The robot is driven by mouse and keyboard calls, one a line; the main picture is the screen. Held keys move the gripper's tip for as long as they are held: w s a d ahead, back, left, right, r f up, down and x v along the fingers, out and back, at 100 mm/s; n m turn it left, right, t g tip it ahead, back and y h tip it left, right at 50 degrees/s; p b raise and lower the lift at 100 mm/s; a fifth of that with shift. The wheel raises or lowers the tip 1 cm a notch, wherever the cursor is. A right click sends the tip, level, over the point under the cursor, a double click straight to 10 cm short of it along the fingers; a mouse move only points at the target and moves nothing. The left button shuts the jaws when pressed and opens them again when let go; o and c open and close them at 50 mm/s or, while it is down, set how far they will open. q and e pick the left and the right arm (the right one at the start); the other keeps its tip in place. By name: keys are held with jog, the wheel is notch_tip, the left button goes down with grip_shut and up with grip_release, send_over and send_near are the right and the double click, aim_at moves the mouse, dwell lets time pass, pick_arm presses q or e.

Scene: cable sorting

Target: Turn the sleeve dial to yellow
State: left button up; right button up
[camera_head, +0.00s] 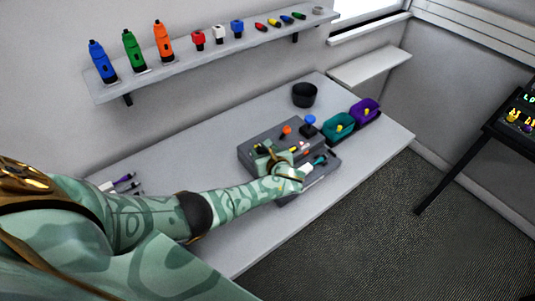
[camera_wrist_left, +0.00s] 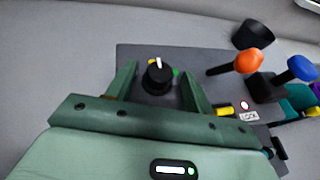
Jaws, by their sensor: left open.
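A black round dial (camera_wrist_left: 158,78) with a white pointer sits on the grey machine (camera_wrist_left: 135,52). Its pointer aims up in the wrist view, and a small green mark (camera_wrist_left: 176,72) shows right of it. My left gripper (camera_wrist_left: 157,70) is open, with one finger on each side of the dial. I cannot tell whether the fingers touch it. In the head view the left gripper (camera_head: 268,154) is over the front of the machine (camera_head: 262,137) and hides the dial there. My right gripper is out of view.
An orange-knobbed lever (camera_wrist_left: 248,60) and a blue-knobbed lever (camera_wrist_left: 301,68) stand right of the dial. A black cup (camera_head: 304,95), a teal bin (camera_head: 337,128) and a purple bin (camera_head: 365,112) are behind and right. The table's left part (camera_head: 190,150) is mostly clear.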

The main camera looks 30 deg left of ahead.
pick_arm(q)
jog(key=shift+s+d+r, duration=0.2)
jog(key=shift+s+d, duration=0.05)
jog(key=shift+d, duration=0.15)
jog(key=p+v, duration=0.3)
jog(key=v, duration=1.2)
jog(key=shift+s, duration=0.1)
